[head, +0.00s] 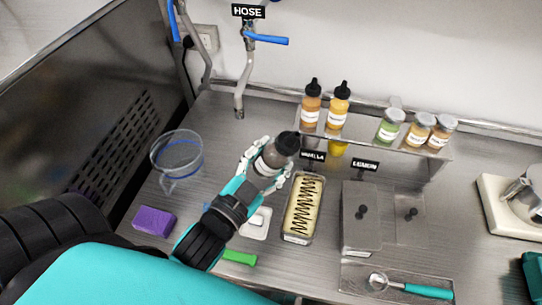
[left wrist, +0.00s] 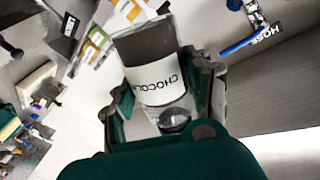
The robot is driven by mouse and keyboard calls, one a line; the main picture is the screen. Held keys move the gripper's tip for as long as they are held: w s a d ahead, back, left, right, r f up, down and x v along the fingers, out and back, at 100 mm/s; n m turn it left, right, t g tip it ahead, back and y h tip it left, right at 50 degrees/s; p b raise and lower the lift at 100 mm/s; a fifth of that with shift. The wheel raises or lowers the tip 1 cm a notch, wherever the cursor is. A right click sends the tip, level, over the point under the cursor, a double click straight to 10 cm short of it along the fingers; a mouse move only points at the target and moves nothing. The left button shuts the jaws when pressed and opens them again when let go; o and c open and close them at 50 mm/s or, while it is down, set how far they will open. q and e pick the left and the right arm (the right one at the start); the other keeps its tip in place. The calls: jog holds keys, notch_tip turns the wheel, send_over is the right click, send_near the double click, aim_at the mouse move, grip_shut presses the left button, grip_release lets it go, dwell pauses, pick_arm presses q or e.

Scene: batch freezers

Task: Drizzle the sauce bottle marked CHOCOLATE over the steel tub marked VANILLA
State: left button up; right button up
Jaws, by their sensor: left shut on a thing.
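My left gripper (head: 263,167) is shut on the chocolate sauce bottle (head: 271,160), a brown bottle with a dark cap and white label. The steel tub (head: 297,239) by the VANILLA sign (head: 313,157) is open and holds pale yellow ice cream with a dark zigzag line on top. The bottle is just left of the tub's far end, apart from it in the picture. My right gripper is not in view.
A steel tub with a knobbed lid (head: 361,230) stands by the LEMON sign (head: 365,166). Two sauce bottles (head: 338,107) and several jars (head: 390,127) stand on the back shelf. A clear jug (head: 178,158), a purple sponge (head: 154,220) and a scoop tray (head: 350,279) lie around.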

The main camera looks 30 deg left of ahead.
pick_arm(q)
jog(key=n+p, duration=0.1)
jog(key=n, duration=0.1)
jog(key=r+n+p, duration=0.1)
jog(key=n, duration=0.1)
jog(key=shift+r, duration=0.1)
jog(key=shift+n+p, duration=0.35)
jog(key=shift+n, duration=0.35)
